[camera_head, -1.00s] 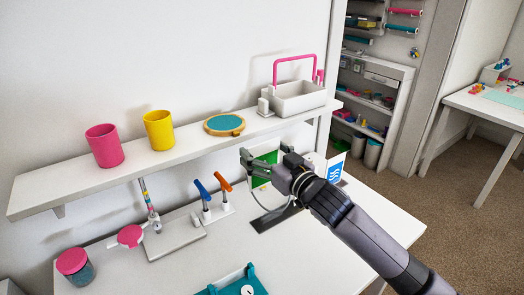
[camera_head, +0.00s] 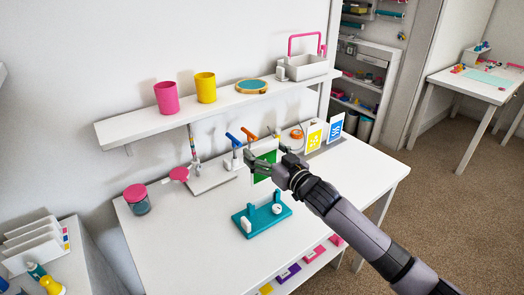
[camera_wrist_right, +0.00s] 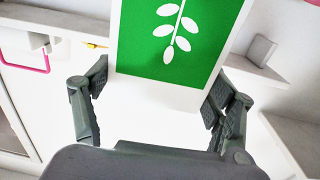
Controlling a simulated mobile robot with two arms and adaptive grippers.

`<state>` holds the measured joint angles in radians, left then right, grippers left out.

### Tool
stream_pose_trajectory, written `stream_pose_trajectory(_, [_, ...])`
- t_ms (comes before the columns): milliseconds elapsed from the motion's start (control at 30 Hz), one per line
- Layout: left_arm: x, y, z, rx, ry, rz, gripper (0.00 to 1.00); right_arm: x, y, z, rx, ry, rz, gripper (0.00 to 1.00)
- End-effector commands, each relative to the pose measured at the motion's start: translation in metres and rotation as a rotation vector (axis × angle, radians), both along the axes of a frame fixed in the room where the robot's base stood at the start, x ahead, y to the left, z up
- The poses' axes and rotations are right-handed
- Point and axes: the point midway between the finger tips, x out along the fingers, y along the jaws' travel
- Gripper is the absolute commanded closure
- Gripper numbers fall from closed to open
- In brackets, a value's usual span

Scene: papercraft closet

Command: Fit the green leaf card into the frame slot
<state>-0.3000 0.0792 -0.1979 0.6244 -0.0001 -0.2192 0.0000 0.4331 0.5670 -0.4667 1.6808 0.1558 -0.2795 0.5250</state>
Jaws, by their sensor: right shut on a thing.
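The green leaf card (camera_head: 264,172), green with a white border, is in my right gripper (camera_head: 268,160). In the right wrist view the card (camera_wrist_right: 172,45) shows its white leaf print, and the gripper (camera_wrist_right: 158,88) has a finger at each side edge. The card is held upright above the table. The teal frame (camera_head: 262,224), with a flat base, upright posts and white round parts, stands on the table below and in front of the card. Card and frame look apart. The slot itself is hard to make out. My left gripper is not in view.
A blue-handled tool (camera_head: 234,141) and an orange-handled tool (camera_head: 249,134) stand behind left. The wall shelf (camera_head: 140,126) overhangs the back. The table's right side is clear.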

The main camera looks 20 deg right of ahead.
Motion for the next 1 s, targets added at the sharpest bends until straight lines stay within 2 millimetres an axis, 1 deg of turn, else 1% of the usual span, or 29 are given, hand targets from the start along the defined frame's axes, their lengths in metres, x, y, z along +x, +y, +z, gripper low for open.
stream_pose_trajectory(33, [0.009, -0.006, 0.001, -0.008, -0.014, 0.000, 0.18, 0.000, 0.000, 0.000, 0.000, 0.000, 0.000, 0.43])
stream_pose_trajectory(133, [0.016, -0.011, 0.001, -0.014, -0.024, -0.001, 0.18, 0.000, 0.000, 0.000, 0.000, 0.000, 0.000, 0.43])
stream_pose_trajectory(267, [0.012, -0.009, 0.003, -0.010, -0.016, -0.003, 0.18, 0.000, 0.000, 0.001, 0.001, 0.000, 0.000, 0.43])
stream_pose_trajectory(367, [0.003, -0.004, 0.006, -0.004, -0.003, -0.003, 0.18, 0.000, 0.000, 0.002, 0.002, 0.002, 0.000, 0.43])
stream_pose_trajectory(500, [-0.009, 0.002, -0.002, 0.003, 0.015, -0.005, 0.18, 0.000, 0.000, -0.010, 0.002, 0.002, 0.000, 0.43])
stream_pose_trajectory(600, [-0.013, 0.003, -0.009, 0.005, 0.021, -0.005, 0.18, 0.000, 0.000, -0.019, 0.002, 0.002, 0.000, 0.43])
stream_pose_trajectory(767, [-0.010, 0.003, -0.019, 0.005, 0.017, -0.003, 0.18, 0.000, 0.000, -0.035, 0.001, 0.000, 0.000, 0.43])
stream_pose_trajectory(900, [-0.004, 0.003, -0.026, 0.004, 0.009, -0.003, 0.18, 0.000, 0.000, -0.048, 0.000, 0.002, -0.001, 0.43])
stream_pose_trajectory(1000, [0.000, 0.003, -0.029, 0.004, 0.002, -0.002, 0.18, 0.000, 0.000, -0.055, 0.001, 0.001, 0.000, 0.43])
